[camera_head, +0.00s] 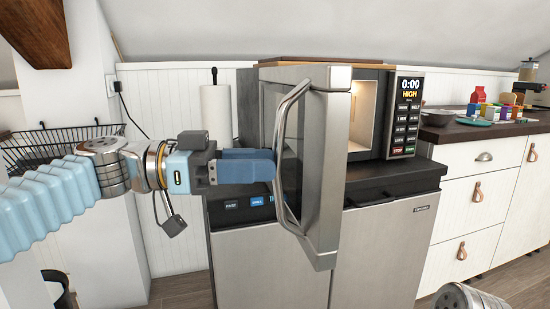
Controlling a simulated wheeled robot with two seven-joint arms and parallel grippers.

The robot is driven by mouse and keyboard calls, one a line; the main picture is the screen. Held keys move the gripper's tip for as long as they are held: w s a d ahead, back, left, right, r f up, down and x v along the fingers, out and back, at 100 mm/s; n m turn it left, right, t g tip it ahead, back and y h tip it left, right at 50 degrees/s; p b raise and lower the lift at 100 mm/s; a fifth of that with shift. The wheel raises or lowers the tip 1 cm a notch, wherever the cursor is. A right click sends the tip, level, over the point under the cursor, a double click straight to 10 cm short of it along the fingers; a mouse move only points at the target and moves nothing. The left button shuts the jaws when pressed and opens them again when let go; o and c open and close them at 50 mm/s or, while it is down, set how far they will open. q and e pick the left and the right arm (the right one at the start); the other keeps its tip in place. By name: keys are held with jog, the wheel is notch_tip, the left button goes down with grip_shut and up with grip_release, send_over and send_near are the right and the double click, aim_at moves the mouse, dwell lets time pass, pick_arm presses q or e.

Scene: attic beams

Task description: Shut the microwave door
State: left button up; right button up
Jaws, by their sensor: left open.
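The microwave (388,90) stands on a dark top above a steel two-door cabinet. Its lit cavity shows at the right, and its display reads 0:00 HIGH. The microwave door (327,150) stands wide open, swung out toward me, with its long curved steel handle (279,150) on the left side. My left gripper (265,168) comes in from the left with its blue fingers at the door handle; I cannot tell whether they touch it. It is open. My right gripper is out of view; only a piece of my right arm shows at the bottom right.
A steel cabinet (268,262) is below the microwave. A paper towel roll (217,125) and a wire basket (40,150) are at the left.

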pick_arm(q)
jog(key=shift+w+d, duration=0.1)
jog(key=shift+d, duration=1.4)
grip_shut()
